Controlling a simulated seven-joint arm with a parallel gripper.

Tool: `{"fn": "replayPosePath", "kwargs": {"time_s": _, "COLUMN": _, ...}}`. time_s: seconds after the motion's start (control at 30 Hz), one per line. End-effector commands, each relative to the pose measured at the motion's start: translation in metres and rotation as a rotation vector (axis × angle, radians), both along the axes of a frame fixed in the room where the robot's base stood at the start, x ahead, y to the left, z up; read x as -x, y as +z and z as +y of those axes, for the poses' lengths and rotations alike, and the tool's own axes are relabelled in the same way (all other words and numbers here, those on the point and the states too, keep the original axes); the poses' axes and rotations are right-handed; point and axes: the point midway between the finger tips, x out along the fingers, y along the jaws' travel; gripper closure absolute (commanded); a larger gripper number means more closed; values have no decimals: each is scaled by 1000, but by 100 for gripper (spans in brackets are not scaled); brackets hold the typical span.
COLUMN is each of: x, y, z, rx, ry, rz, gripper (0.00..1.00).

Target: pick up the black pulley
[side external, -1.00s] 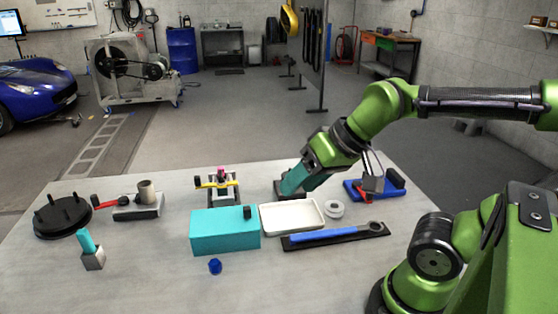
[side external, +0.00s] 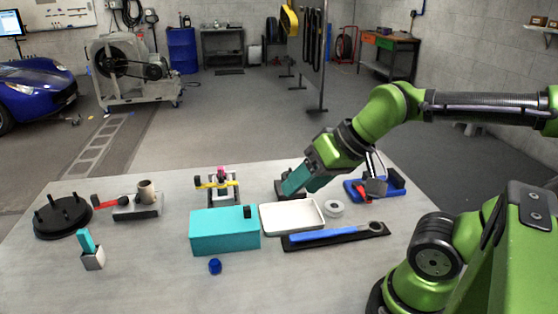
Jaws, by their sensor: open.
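My gripper (side external: 289,191), with teal fingers, points down and left at the back middle of the table. It is open; the gap between its fingers is hard to make out. A dark, low object (side external: 280,186) sits at the fingertips, partly hidden behind them. It may be the black pulley, but its shape is not clear, and I cannot tell whether the fingers touch it. A round black plate with upright pegs (side external: 62,217) lies at the far left.
A white tray (side external: 291,217), a teal box (side external: 224,231) and a white ring (side external: 334,208) are in front of my gripper. A blue wrench (side external: 330,234) lies on a black mat. A blue fixture (side external: 361,190) stands to the right.

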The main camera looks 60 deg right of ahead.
Motion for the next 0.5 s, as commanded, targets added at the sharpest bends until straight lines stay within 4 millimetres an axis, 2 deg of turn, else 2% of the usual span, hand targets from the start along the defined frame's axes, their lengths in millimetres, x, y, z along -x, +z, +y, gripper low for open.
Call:
{"fn": "replayPosePath", "kwargs": {"time_s": 0.03, "x": 0, "y": 0, "z": -1, "rx": 0, "ry": -6, "rz": 1, "gripper": 34}}
{"fn": "replayPosePath", "kwargs": {"time_s": 0.1, "x": -2, "y": -7, "z": -5, "rx": -1, "ry": -22, "rz": 30, "gripper": 26}}
{"fn": "replayPosePath", "kwargs": {"time_s": 0.23, "x": -20, "y": -19, "z": -21, "rx": -1, "ry": -77, "rz": 110, "gripper": 26}}
{"fn": "replayPosePath", "kwargs": {"time_s": 0.37, "x": -54, "y": -24, "z": -50, "rx": 5, "ry": -150, "rz": 208, "gripper": 26}}
{"fn": "replayPosePath", "kwargs": {"time_s": 0.5, "x": -94, "y": -34, "z": -90, "rx": 9, "ry": -221, "rz": 312, "gripper": 26}}
